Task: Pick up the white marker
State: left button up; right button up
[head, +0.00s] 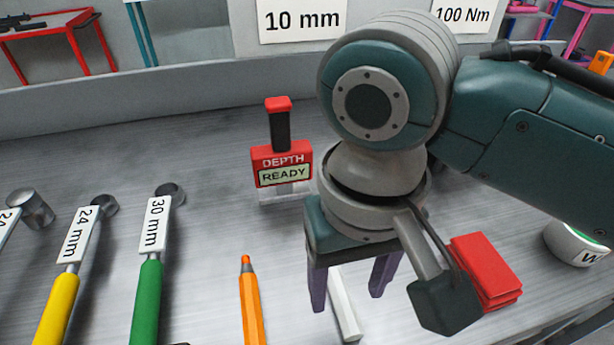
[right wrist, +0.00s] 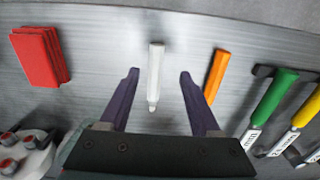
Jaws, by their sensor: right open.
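The white marker (head: 342,303) lies on the grey metal bench, partly hidden behind my right gripper in the head view. In the right wrist view the white marker (right wrist: 155,75) lies lengthwise between the two finger lines, its tip toward the gripper's palm. My right gripper (head: 347,293) is open, with purple fingers pointing down on either side of the marker. Its fingers also show apart in the right wrist view (right wrist: 158,75), and nothing is held between them. I cannot tell how far above the bench the fingertips are. My left gripper is not in view.
An orange marker (head: 250,300) lies left of the white one. Green (head: 147,300) and yellow (head: 58,308) handled tools lie farther left. A red block stack (head: 484,270) is right of my gripper. A red depth gauge (head: 282,165) stands behind. A round white device (head: 575,243) sits at far right.

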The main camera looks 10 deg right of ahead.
aim_at(349, 313)
jog(key=f, duration=0.4)
jog(key=f+b, duration=0.1)
jog(key=f, duration=0.1)
jog(key=shift+d+f, duration=0.1)
jog(key=shift+d, duration=0.3)
grip_shut()
